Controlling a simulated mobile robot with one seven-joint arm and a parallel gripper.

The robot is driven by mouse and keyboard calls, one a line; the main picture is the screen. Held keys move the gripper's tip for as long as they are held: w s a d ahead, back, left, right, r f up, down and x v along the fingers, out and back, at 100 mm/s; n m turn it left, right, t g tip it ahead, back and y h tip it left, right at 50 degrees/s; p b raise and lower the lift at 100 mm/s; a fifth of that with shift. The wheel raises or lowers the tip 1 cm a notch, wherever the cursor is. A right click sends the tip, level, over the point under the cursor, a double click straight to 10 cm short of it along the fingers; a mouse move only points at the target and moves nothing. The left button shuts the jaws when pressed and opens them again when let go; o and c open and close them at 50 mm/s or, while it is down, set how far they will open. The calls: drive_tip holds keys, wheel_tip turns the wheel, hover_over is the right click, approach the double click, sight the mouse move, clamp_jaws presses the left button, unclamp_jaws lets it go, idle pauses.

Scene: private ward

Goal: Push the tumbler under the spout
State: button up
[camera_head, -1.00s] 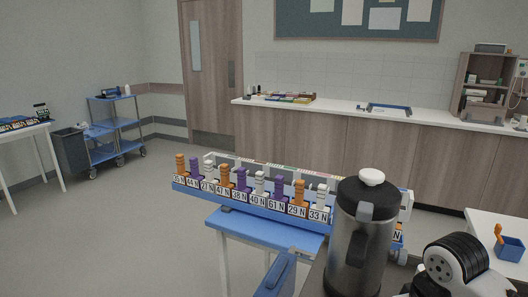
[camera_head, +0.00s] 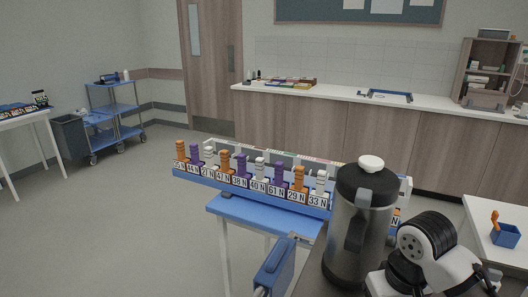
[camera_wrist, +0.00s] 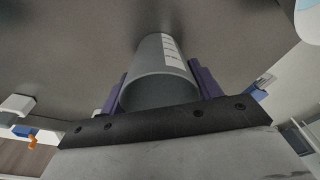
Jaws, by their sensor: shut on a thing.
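A grey tumbler (camera_wrist: 157,70) with a white graduated strip on its side shows in the wrist view. It sits between the purple fingers of my gripper (camera_wrist: 160,82), which is shut on it. The tumbler and gripper do not show in the head view. There, a dark steel urn (camera_head: 345,243) with a black lid and white knob stands on the near counter, with a grey handle-like part on its side. I cannot make out a spout in either view.
My arm is close to the urn's right side in the head view. A blue rack of numbered orange, purple and white pegs (camera_head: 262,191) stands behind the urn on a blue-topped table (camera_head: 240,216). A blue caddy (camera_head: 504,236) sits on a white table at right.

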drive_tip(key=shift+w+a+p, duration=0.3)
drive_tip(key=shift+w+a, duration=0.35)
drive_tip(key=shift+a, duration=0.35)
drive_tip(key=shift+w+a+p, duration=0.25)
drive_tip(key=shift+w+a, duration=0.4)
drive_tip(key=shift+a, duration=0.3)
drive_tip(key=shift+d, duration=0.1)
drive_tip(key=o, duration=1.3)
drive_tip(key=shift+c, duration=0.2)
